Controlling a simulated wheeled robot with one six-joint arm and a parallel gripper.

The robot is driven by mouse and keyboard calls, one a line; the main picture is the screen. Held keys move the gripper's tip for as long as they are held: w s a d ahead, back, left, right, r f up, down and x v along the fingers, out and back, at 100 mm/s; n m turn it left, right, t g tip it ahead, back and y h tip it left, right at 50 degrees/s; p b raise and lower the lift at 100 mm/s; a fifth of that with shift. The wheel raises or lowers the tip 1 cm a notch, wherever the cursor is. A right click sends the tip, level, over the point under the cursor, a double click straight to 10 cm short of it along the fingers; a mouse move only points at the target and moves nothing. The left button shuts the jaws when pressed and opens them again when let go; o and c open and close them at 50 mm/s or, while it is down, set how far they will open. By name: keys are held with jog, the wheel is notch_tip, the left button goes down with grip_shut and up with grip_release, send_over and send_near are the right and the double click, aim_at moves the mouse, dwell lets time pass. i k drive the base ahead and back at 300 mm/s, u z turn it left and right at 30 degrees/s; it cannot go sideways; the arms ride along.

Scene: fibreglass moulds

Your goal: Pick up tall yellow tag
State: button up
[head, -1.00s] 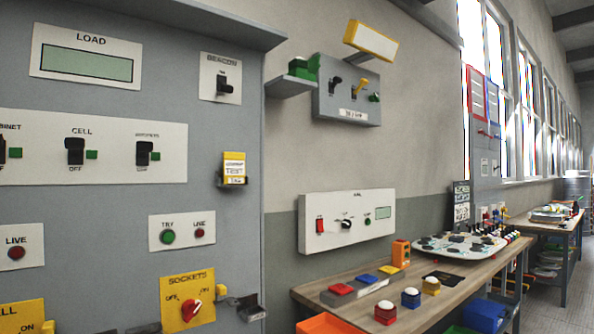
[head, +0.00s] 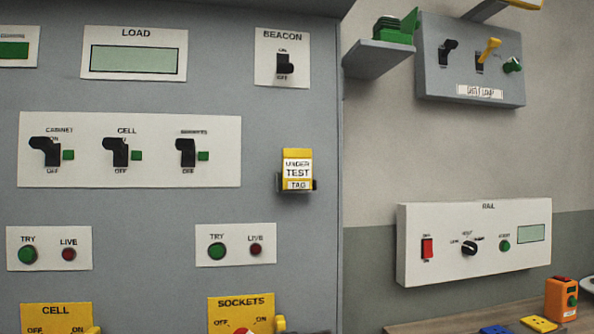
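A tall yellow tag (head: 297,155) with a white label reading "UNDER TEST" stands upright in a small dark holder (head: 310,184) on the grey cabinet front. The holder's lip is marked "TAG" and hides the tag's lower end. The tag is right of the row of black switches and below the BEACON switch. My gripper is not in view.
The grey cabinet (head: 262,120) carries a switch panel (head: 90,178), TRY and LIVE lamps, and yellow SOCKETS (head: 240,303) and CELL plates below. A shelf (head: 380,58) with green pieces juts out at the right. A white RAIL box (head: 440,275) hangs above a wooden bench.

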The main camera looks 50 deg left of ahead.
aim_at(297, 163)
jog(key=u, duration=0.4)
jog(key=i, duration=0.65)
jog(key=u, duration=0.55)
